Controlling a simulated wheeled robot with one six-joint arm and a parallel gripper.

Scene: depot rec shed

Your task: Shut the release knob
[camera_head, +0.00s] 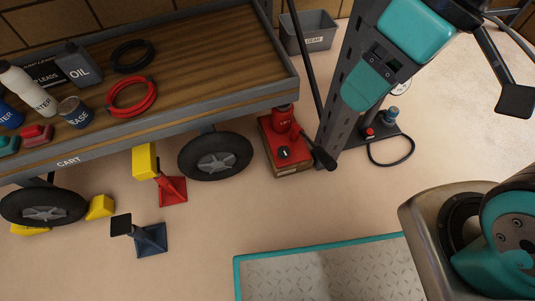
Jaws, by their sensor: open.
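A small red jack (282,118) with a pale label stands on a red-topped wooden block beside the cart's right wheel. A round black knob (284,153) with a small white mark sits at the front of its top. I take it for the release knob, but cannot tell whether it is open or shut. My gripper is not clearly seen in this view. Only a grey and teal part of my arm shows at the lower right, well away from the knob.
A perforated post (337,122) with teal parts and a dark bar rises right of the jack. The cart (205,102) overhangs at left. Red (173,191) and blue (151,240) stands sit below. A teal-edged plate (320,272) lies in front. Floor between is clear.

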